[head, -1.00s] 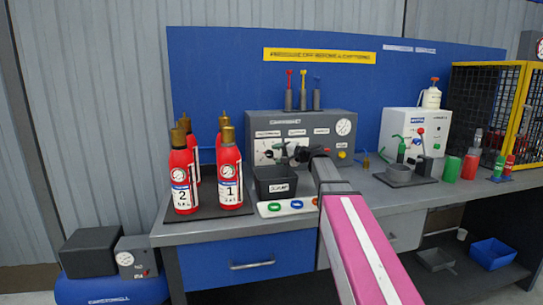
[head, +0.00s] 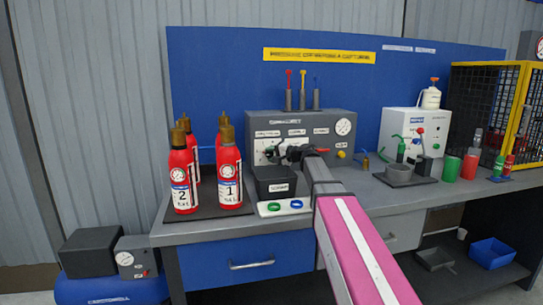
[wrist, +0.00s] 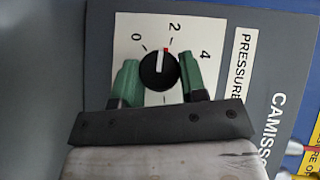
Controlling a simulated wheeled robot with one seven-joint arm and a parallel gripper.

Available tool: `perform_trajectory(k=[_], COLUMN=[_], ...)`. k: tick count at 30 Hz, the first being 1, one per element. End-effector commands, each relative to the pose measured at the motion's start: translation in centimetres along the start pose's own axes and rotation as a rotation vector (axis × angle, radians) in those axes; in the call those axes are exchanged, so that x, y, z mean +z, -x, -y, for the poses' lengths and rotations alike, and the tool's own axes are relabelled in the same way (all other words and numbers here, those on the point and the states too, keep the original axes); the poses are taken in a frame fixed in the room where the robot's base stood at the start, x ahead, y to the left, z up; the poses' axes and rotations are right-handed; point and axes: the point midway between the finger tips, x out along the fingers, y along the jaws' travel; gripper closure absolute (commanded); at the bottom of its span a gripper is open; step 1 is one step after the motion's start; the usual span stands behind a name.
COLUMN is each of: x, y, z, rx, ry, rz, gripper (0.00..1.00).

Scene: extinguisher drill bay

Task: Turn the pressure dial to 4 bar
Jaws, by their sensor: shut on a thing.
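The pressure dial (wrist: 150,76) is a round black knob on a white scale plate (wrist: 125,32) in the wrist view. Its white pointer line points up, between the 0 and the 2 and nearer the 2; a red mark shows at the knob's edge towards the 2. The 4 is further right. My gripper (wrist: 160,76) has its two green fingers on either side of the knob and is shut on it. In the head view my gripper (head: 277,152) is at the front of the grey control box (head: 340,150); the knob is hidden there.
A black bin (head: 275,188) and a button strip (head: 270,208) lie below my arm. Red extinguishers (head: 229,180) stand to the left. A gauge (head: 343,127) and red lever (head: 322,151) are on the box's right. A white unit (head: 400,125) stands further right.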

Motion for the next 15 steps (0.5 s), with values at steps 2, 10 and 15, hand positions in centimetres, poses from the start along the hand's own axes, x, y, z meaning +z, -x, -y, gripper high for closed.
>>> perform_trajectory(k=[2,10,15], x=[0.02,0.05,0.07], y=[0.01,0.00,-0.01], z=[-0.06,-0.29,-0.37], rx=[-0.007,-0.093,-0.178], ry=[-0.008,-0.096,-0.181], rz=[0.000,0.000,0.000], gripper=[0.85,0.85,0.85])
